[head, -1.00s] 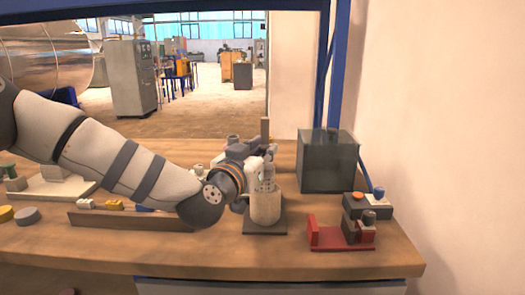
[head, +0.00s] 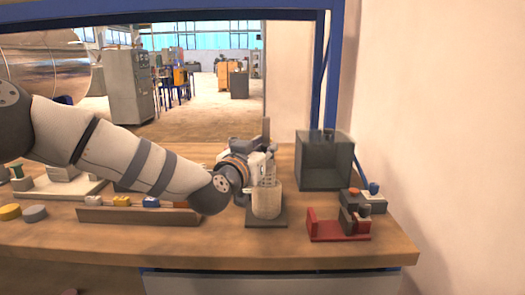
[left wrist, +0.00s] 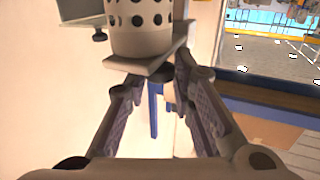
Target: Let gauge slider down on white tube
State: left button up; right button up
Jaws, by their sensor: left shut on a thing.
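The white tube (head: 266,204) stands upright on a dark square base, with a perforated upper part. My left gripper (head: 262,156) is at its top, coming in from the left. In the left wrist view the perforated tube (left wrist: 141,40) shows at the top, with a flat plate (left wrist: 140,62) at its lower end. There my left fingers (left wrist: 162,85) converge just below the plate. The gripper is shut on the gauge slider, which is mostly hidden by the fingers; I cannot tell whether it touches the tube. My right gripper is not in view.
A dark grey box (head: 322,165) stands behind right of the tube. A red holder (head: 325,231) with grey blocks is at the front right. A brown rail (head: 135,216) and a pale tray (head: 55,187) are to the left. The front table strip (head: 200,245) is clear.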

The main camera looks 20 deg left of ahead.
pick_arm(q)
jog(key=o, duration=0.8)
jog(key=shift+w+r, duration=0.1)
jog(key=shift+w, duration=0.05)
jog(key=s, duration=0.4)
jog(key=s+a, duration=0.1)
jog(key=s, duration=0.7)
jog(key=shift+a, duration=0.2)
